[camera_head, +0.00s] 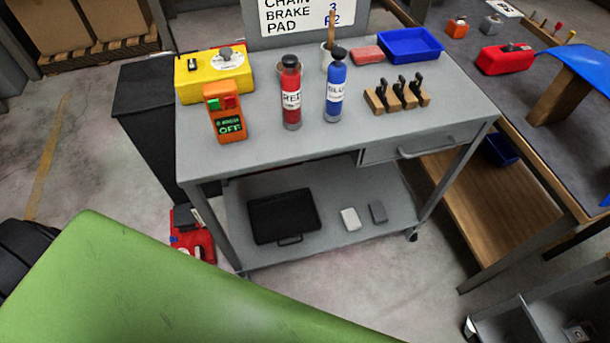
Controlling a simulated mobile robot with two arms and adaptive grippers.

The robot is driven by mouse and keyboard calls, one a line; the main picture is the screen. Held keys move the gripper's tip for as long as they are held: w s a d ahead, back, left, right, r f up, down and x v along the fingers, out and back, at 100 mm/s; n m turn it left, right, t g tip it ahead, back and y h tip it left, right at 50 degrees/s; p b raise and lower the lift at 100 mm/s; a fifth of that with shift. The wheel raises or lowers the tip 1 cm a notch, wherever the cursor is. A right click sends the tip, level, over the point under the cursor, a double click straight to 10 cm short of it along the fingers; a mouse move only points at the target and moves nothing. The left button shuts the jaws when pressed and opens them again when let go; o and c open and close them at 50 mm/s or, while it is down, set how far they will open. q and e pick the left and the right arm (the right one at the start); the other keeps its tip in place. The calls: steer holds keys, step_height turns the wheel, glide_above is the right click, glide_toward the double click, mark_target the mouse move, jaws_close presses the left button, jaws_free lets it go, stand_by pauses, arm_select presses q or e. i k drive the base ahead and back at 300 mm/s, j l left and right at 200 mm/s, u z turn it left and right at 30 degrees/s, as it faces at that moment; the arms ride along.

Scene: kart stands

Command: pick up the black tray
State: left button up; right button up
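A flat black tray-like case (283,216) with a small handle on its front edge lies on the lower shelf of the grey metal cart (365,197). It is the only flat black tray-like thing that I see. The cart's top sits above it, and nothing rests on it. Neither of my grippers is in view.
The cart's top holds a yellow box (214,76), an orange device (225,113), red (291,95) and blue (336,92) bottles and a blue bin (410,46). Two grey blocks lie right of the case. A green surface (140,290) fills the lower left. A workbench stands at right.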

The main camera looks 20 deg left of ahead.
mark_target(292, 214)
steer(key=u, duration=0.9)
